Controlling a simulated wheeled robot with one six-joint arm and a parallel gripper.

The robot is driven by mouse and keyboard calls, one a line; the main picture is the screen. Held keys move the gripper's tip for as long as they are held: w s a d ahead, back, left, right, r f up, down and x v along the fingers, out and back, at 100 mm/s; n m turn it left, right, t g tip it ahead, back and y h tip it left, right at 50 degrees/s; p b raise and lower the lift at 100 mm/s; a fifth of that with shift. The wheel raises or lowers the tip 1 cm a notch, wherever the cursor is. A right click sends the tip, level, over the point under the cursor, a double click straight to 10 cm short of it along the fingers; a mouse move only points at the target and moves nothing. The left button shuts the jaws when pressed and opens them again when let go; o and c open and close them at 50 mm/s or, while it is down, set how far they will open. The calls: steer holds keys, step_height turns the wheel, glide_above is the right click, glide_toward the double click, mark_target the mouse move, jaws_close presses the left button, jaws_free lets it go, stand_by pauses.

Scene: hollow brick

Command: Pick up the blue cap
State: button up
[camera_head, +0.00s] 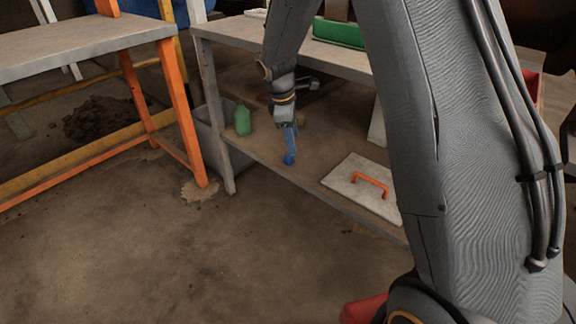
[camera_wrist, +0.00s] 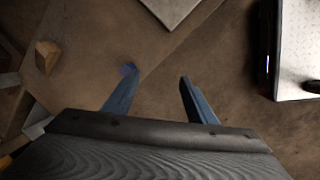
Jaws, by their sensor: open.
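The small blue cap (camera_head: 289,159) is on the lower shelf (camera_head: 318,152), close to its front edge. It also shows in the wrist view (camera_wrist: 127,70), at the tip of the left finger and partly overlapped by it. My gripper (camera_head: 290,147) points down at the shelf with its blue-grey fingertips right by the cap. In the wrist view my gripper (camera_wrist: 157,80) is open, with bare brown surface between the fingers. The cap is by the left finger, not midway between the two. I cannot tell whether they touch.
A green bottle (camera_head: 242,119) stands left of my gripper on the shelf. A pale float with an orange handle (camera_head: 370,181) lies to the right. The shelf leg (camera_head: 217,130) and an orange-legged table (camera_head: 178,110) stand at left. The floor in front is clear.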

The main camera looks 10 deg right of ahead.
mark_target(288, 154)
steer(key=w+a+f+n+h+b, duration=0.1)
steer(key=w+a+f+n+h, duration=0.1)
steer(key=w+f+n, duration=0.65)
steer(key=shift+m, duration=0.55)
steer(key=w+d+f, duration=0.1)
steer(key=f, duration=0.1)
steer(key=w+d+f+b, duration=0.1)
steer(key=f, duration=0.2)
steer(key=w+d+f+b, duration=0.1)
steer(key=f, duration=0.1)
steer(key=shift+w+d+f, duration=0.15)
steer(key=shift+d+f, duration=0.05)
steer(key=shift+f, duration=0.1)
steer(key=c, duration=1.1)
